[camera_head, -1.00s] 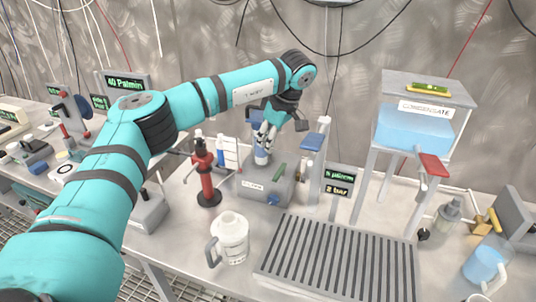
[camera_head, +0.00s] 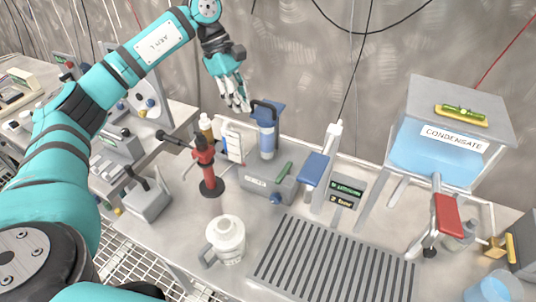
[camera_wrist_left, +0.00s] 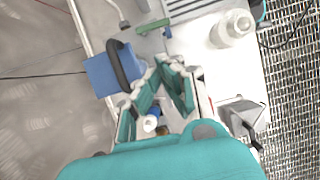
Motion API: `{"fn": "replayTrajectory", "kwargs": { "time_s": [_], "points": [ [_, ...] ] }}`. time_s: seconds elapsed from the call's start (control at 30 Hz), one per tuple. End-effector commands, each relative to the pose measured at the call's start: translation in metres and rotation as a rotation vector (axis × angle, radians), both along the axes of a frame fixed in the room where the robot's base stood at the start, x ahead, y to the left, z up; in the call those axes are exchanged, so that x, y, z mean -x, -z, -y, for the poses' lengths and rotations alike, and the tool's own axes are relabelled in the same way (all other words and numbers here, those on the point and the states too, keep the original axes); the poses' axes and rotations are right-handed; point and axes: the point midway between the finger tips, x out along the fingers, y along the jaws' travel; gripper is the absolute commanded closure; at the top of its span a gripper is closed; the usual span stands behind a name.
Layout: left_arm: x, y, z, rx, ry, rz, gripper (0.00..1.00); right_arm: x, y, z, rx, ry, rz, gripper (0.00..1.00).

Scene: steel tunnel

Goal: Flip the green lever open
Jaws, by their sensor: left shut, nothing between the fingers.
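The green lever (camera_head: 284,171) sits on top of a small grey labelled box (camera_head: 262,185) on the bench, tilted up to the right. It also shows in the left wrist view (camera_wrist_left: 153,26) near the top. My left gripper (camera_head: 240,106) is up and to the left of the lever, clear of it, shut and empty. My right gripper is out of view.
A red post (camera_head: 206,165) stands left of the box. A white jug (camera_head: 227,238) and a dark slatted grate (camera_head: 335,262) lie in front. The condensate tank (camera_head: 435,155) stands at right.

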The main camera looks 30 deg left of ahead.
Motion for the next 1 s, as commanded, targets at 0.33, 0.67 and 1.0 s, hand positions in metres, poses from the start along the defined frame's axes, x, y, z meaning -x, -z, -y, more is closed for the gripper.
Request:
{"fn": "replayTrajectory", "kwargs": {
  "time_s": [0.33, 0.67, 1.0],
  "points": [
    [0.001, 0.057, 0.024, -0.002, 0.002, -0.007, 1.0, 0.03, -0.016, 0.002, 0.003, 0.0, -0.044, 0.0],
    [0.001, 0.124, 0.051, -0.001, 0.001, -0.006, 1.0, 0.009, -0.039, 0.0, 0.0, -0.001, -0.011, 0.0],
    [0.0, 0.174, 0.07, -0.003, 0.0, -0.003, 1.0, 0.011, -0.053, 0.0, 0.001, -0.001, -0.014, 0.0]
  ]
}}
